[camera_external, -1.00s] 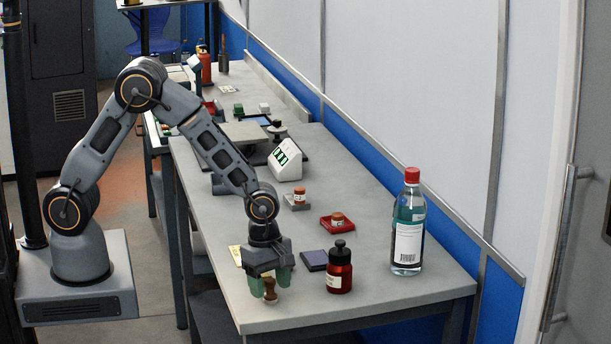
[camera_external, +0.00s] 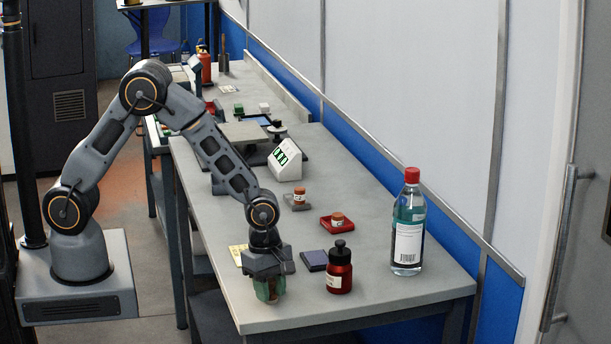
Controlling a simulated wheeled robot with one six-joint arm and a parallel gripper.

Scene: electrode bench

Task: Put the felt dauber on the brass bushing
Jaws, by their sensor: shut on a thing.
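I cannot make out the brass bushing with certainty in this view.
A dark red bottle (camera_external: 339,270) and a dark blue pad (camera_external: 313,261) stand right of my gripper. A yellow paper (camera_external: 237,255) lies left.

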